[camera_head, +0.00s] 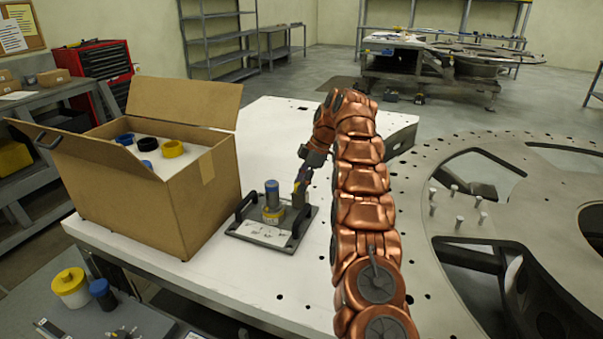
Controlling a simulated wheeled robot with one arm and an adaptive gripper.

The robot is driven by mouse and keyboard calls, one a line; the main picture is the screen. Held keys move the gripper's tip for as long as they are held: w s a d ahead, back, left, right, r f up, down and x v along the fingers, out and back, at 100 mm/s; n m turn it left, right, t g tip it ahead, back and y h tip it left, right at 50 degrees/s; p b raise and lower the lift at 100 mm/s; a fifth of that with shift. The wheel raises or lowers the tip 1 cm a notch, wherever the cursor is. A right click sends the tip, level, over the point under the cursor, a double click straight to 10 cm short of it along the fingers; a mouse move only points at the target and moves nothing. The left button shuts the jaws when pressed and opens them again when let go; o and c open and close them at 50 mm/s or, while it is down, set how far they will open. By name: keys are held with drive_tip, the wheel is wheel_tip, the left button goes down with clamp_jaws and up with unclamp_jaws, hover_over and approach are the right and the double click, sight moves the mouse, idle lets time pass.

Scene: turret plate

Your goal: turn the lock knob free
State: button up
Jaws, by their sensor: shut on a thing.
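A dark flat fixture plate (246,228) with black upright handles lies on the white table. A cylinder with a blue-grey top (272,188) and a yellow ring at its base (272,215) stands upright on it. My gripper (299,192) reaches down from my copper arm at the plate's right side, just right of the cylinder. It is shut on a small part there, which appears to be the lock knob. The fingers mostly hide the knob, so its turn position cannot be told.
An open cardboard box (190,205) with blue, yellow and black-ringed parts stands close left of the plate. A large holed metal ring (455,185) with upright pins lies right of my arm. The white table (270,125) behind the fixture is mostly clear.

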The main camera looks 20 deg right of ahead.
drive_tip(key=shift+r+n+g+p, duration=0.35)
drive_tip(key=shift+n+p, duration=0.65)
drive_tip(key=shift+p, duration=0.9)
drive_tip(key=shift+f+p, duration=0.1)
drive_tip(key=shift+p, duration=0.2)
drive_tip(key=shift+f+n+g+p, duration=0.2)
drive_tip(key=shift+n+g+p, duration=0.05)
drive_tip(key=shift+n+p, duration=0.25)
drive_tip(key=o, duration=1.1)
drive_tip(key=shift+o, duration=0.2)
drive_tip(key=shift+f+m+b, duration=0.25)
drive_tip(key=shift+m+b, duration=0.15)
drive_tip(key=shift+b, duration=0.75)
drive_tip(key=shift+m+b, duration=0.4)
drive_tip(key=shift+b, duration=0.55)
